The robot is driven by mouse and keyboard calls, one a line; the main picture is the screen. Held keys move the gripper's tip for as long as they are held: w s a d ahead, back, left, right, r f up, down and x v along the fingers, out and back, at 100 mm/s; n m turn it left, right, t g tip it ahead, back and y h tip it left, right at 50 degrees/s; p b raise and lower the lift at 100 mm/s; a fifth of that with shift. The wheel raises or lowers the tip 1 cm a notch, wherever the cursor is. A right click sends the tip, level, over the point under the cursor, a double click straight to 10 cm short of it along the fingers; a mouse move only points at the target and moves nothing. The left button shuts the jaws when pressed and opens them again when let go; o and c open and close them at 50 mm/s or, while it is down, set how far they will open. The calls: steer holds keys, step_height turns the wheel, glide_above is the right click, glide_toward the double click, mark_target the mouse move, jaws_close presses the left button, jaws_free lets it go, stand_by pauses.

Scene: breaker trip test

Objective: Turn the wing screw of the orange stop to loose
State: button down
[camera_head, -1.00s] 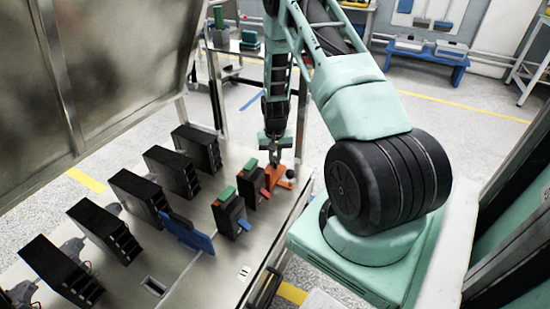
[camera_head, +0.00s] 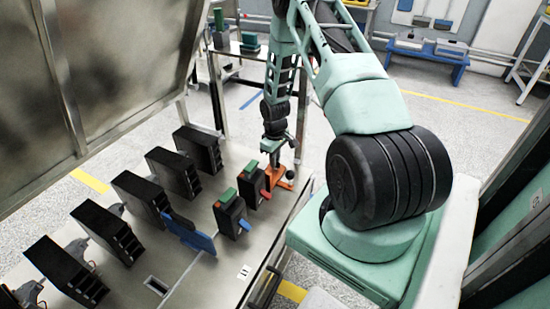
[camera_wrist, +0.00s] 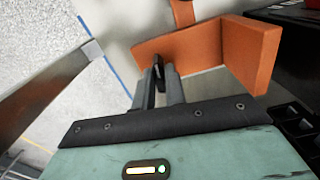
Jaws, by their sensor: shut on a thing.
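The orange stop (camera_head: 280,178) sits at the far right end of the metal bench, beside a breaker with a green top and red lever. In the wrist view the stop (camera_wrist: 250,55) shows as an orange plate with a raised block at its right. The dark wing screw (camera_wrist: 158,66) stands at the plate's near edge, between my fingertips. My gripper (camera_wrist: 159,80) is shut on it from above. In the head view my gripper (camera_head: 274,160) is over the stop, and the screw is too small to make out there.
Two breakers stand left of the stop, one with a red lever (camera_head: 265,193) and one with a blue lever (camera_head: 244,224). A blue piece (camera_head: 190,236) and a row of black modules (camera_head: 140,197) lie further left.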

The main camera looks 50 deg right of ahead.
steer(key=shift+n, duration=0.6)
steer(key=c, duration=1.4)
jaws_free()
steer(key=shift+c, duration=0.2)
step_height(320, 180, up, 18)
steer(key=p, duration=0.1)
steer(key=shift+f, duration=0.25)
steer(key=shift+a, duration=0.1)
